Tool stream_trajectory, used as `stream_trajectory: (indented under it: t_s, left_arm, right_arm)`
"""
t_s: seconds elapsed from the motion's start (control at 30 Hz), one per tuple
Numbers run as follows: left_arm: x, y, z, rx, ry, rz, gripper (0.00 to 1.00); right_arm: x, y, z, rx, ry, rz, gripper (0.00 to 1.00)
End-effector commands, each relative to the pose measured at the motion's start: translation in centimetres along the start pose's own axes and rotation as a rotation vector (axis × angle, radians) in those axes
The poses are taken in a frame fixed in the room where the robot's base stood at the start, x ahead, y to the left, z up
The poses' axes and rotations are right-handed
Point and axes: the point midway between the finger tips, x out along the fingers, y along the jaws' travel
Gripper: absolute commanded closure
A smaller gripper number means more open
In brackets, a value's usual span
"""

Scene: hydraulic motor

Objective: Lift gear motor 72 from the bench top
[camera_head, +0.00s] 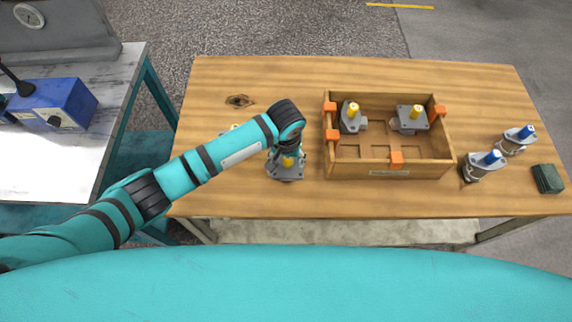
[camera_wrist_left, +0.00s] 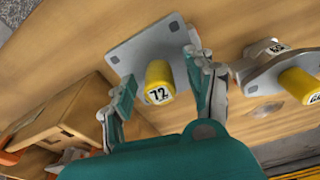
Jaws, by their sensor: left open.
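Gear motor 72 (camera_wrist_left: 158,82) has a yellow shaft cap marked "72" and a grey square flange plate. In the head view, motor 72 (camera_head: 285,173) stands on the wooden bench top (camera_head: 250,198), left of the wooden box, partly hidden by my gripper. My left gripper (camera_head: 287,153) is right over it. In the left wrist view my left gripper (camera_wrist_left: 159,68) is open, with one finger on each side of the yellow cap. I cannot tell whether either finger touches it. My right gripper is not in view.
A second yellow-capped motor (camera_wrist_left: 270,80) is close by, mostly hidden by my arm in the head view. The wooden box (camera_head: 390,167) with orange clips holds two yellow-capped motors. Two blue-capped motors (camera_head: 484,166) and a dark green block (camera_head: 547,178) are at the right.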

Motion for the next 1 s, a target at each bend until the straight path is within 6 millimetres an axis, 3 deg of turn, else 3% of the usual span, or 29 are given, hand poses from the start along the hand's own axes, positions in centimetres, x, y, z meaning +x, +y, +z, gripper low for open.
stream_trajectory:
  t_s: [0.17, 0.57, 1.0]
  left_arm:
    - [0.0, 0.04, 0.01, 0.001, 0.0, 0.0, 0.46]
    - [-0.02, 0.02, 0.02, 0.001, -0.001, 0.0, 0.98]
    - [-0.17, 0.06, -0.1, 0.001, 0.002, 0.001, 1.0]
  right_arm:
    - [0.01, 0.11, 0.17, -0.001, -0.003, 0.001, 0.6]
    - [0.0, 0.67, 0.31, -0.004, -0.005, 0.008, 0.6]
    - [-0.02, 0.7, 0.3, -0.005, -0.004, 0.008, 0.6]
